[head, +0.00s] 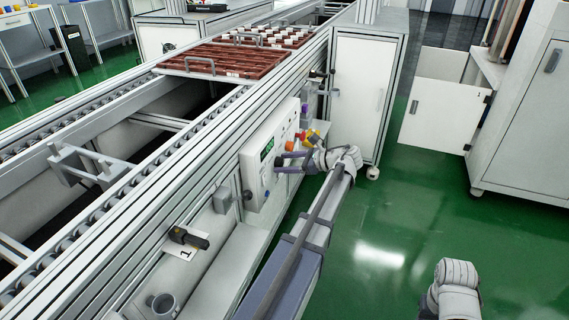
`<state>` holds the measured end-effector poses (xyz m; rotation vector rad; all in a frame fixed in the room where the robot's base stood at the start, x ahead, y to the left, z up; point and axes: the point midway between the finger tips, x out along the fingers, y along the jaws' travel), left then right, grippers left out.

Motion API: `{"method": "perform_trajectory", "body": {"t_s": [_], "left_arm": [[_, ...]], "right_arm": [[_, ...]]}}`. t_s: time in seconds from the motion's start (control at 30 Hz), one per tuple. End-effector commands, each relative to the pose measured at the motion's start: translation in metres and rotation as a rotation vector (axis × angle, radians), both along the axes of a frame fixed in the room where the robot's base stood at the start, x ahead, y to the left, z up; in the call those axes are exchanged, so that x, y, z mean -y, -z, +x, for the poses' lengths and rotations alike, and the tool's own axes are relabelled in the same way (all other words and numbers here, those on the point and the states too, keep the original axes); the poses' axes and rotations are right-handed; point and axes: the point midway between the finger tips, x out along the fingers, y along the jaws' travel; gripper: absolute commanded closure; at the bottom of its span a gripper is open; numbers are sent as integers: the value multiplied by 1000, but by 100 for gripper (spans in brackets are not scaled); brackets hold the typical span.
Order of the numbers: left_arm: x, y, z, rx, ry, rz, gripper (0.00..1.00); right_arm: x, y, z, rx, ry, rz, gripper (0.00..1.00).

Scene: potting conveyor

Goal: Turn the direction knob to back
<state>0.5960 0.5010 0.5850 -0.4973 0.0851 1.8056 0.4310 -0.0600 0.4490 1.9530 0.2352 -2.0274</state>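The white control panel (256,182) is fixed to the side of the conveyor. It has a small display with green digits (267,148) and several coloured buttons. My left gripper (278,162) is at the panel, its two purple fingers pointing left at the panel face, just below and right of the display. The direction knob cannot be made out; the fingers cover that part of the panel. A gap shows between the fingers, but I cannot tell whether they hold anything. Of my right arm only a white wrist part shows at the bottom right; its fingers are not visible.
An orange-red knob or button (301,136) sits close above the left gripper. A black-and-yellow handheld device (188,237) lies left of the panel. Brown trays (215,62) rest on the conveyor. A white cabinet (358,85) stands beyond the panel. Green floor to the right is clear.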

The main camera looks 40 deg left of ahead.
Motion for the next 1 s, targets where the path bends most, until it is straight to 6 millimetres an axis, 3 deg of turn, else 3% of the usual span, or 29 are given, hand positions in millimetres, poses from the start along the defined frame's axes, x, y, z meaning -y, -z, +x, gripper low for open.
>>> {"method": "perform_trajectory", "body": {"t_s": [0.07, 0.57, 1.0], "left_arm": [[0, 0, 0, 0, 0, 0, 43], [0, 0, 0, 0, 0, 0, 99], [1, 2, -2, 65, 1, 22, 100]], "right_arm": [[0, 0, 0, 0, 0, 0, 50], [0, 0, 0, 0, 0, 0, 50], [0, 3, 0, 0, 0, 0, 50]]}}
